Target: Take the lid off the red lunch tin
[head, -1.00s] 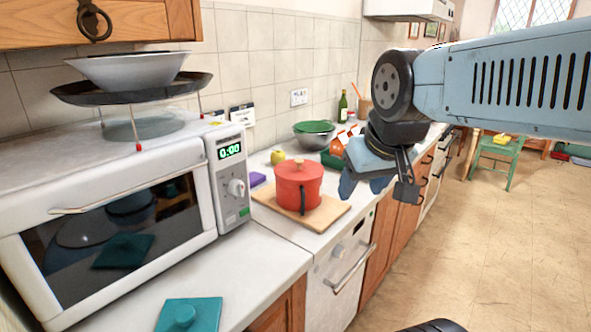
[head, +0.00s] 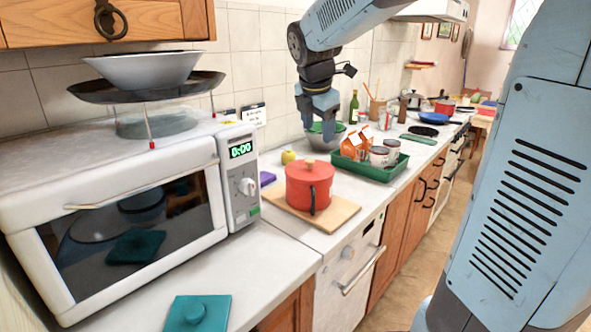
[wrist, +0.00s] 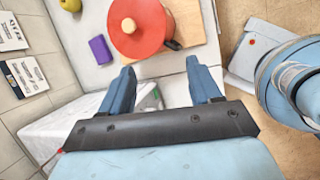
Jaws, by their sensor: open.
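The red lunch tin (head: 309,190) stands upright on a wooden board on the counter, with its red lid (head: 310,171) on top. The lid has a pale round knob, and a dark handle or clip shows on the tin's front side. In the wrist view the lid (wrist: 138,27) shows from above, ahead of the fingertips, with its wooden knob (wrist: 128,25). My gripper (head: 321,128) is open and points down, above and beyond the tin in the head view. In the wrist view both fingers of my gripper (wrist: 160,78) are apart with nothing between them.
A green tray (head: 372,168) with cartons and cans stands right of the tin. A bowl (head: 323,142), a yellow apple (head: 288,156) and a purple block (head: 267,178) are behind it. The microwave (head: 130,205) is at left. A teal lidlike square (head: 197,313) lies on the front counter.

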